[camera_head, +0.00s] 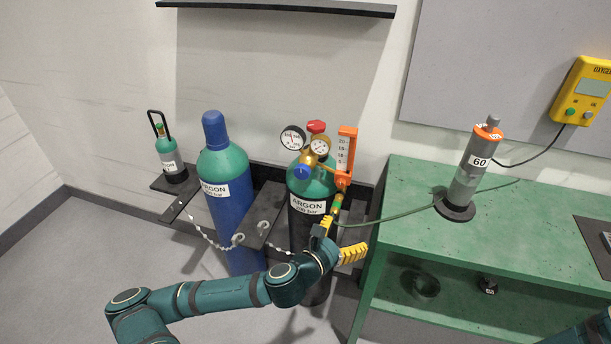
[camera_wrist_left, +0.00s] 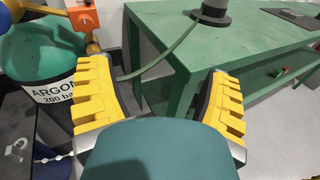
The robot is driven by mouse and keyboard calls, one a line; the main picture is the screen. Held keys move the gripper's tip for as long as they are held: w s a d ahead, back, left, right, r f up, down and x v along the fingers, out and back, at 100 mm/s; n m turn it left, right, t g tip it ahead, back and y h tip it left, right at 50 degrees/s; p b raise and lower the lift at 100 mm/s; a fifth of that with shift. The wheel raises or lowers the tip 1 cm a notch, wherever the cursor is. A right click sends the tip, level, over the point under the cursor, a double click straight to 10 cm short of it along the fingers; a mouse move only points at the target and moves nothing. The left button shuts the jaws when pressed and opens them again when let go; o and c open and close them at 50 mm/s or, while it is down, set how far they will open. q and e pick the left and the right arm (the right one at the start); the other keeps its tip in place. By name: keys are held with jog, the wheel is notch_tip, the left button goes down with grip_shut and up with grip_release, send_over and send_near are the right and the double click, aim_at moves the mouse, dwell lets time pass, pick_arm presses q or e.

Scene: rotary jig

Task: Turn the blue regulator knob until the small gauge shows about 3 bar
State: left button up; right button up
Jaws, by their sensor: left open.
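The blue regulator knob (camera_head: 303,171) sits low on the brass regulator, on top of the dark cylinder with a green shoulder (camera_head: 309,205). The small gauge (camera_head: 320,147) is just above and right of the knob; its reading is too small to make out. A larger white gauge (camera_head: 293,137) is at its left. My left gripper (camera_head: 338,240) is open, with its yellow fingers below and right of the knob, apart from it. In the left wrist view the open fingers (camera_wrist_left: 160,95) have nothing gripped between them.
An orange flowmeter (camera_head: 343,155) stands right of the gauges, with a green hose (camera_head: 400,217) running to the green bench (camera_head: 430,243). A blue argon cylinder (camera_head: 228,215) and chains stand at left.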

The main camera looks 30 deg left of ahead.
aim_at(301, 174)
pick_arm(q)
jog(key=s+a+r+n+t+y, duration=0.1)
jog(key=a+n+y, duration=0.3)
jog(key=a, duration=0.4)
jog(key=s+a+r+n+y, duration=0.1)
jog(key=a+r+n+y, duration=0.1)
jog(key=a+n+y, duration=0.45)
jog(key=w+a+b, duration=0.1)
jog(key=w+b, duration=0.1)
jog(key=w, duration=0.2)
jog(key=w+a+m+h+b, duration=0.1)
jog(key=w+a+b, duration=0.1)
jog(key=w, duration=0.3)
jog(key=w+a+h+b, duration=0.1)
jog(key=w, duration=0.4)
jog(key=shift+a+f+m+b, duration=0.15)
jog(key=shift+a+m+b, duration=0.15)
jog(key=shift+m+b, duration=0.1)
jog(key=shift+s, duration=0.1)
jog(key=c, duration=1.2)
